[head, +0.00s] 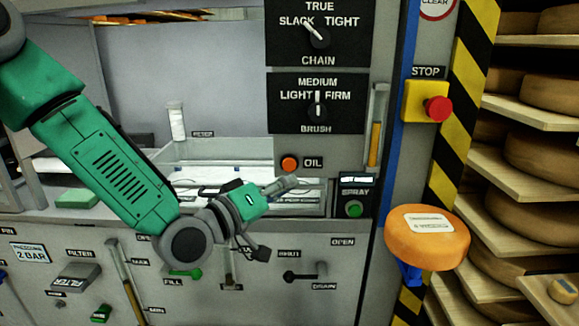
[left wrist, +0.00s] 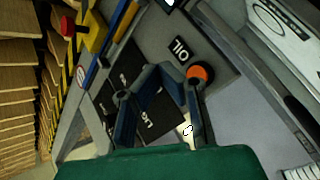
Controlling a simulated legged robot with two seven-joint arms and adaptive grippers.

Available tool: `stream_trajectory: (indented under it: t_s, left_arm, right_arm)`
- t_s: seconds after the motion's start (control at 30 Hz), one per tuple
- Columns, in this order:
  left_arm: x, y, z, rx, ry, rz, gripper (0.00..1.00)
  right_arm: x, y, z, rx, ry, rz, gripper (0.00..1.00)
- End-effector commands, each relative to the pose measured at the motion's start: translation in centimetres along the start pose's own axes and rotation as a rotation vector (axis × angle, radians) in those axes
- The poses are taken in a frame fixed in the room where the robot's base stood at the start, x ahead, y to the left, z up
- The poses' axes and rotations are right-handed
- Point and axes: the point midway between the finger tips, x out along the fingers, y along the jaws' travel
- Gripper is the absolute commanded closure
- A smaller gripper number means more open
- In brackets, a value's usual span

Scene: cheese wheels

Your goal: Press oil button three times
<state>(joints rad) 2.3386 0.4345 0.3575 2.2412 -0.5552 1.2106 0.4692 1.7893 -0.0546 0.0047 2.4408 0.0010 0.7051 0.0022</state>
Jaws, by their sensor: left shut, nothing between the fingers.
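The oil button (head: 290,163) is a round orange button on the grey panel, just left of the OIL label (head: 313,163). In the left wrist view the orange button (left wrist: 198,73) shows beside the black OIL label (left wrist: 181,50), close to the fingertips. My left gripper (head: 288,183) is shut and empty, just below the button in the head view. In the left wrist view its dark fingers (left wrist: 174,80) reach towards the button. I cannot tell whether a fingertip touches it. My right gripper is not in view.
CHAIN and BRUSH knobs (head: 317,109) sit above the button. The green SPRAY button (head: 354,209) is at lower right, and the red STOP button (head: 438,108) further right. An orange cheese wheel (head: 427,237) stands before shelves of cheese (head: 540,157). A metal basin (head: 240,150) lies behind my arm.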

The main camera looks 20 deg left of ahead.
Motion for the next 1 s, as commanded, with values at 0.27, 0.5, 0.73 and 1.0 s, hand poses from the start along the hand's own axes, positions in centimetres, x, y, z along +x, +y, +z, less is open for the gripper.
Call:
stream_trajectory:
  t_s: [0.27,0.5,0.73,1.0]
  left_arm:
    - [0.0,0.0,0.0,0.0,0.0,0.0,1.0]
    - [0.0,0.0,0.0,0.0,0.0,0.0,1.0]
    - [-0.1,0.2,-0.1,0.116,-0.011,-0.018,1.0]
    - [-0.5,0.8,0.2,0.586,-0.074,-0.067,1.0]
  right_arm:
    - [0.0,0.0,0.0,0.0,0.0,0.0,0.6]
    - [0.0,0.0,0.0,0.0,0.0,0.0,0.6]
    - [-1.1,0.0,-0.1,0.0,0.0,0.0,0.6]
    - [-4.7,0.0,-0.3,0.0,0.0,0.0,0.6]
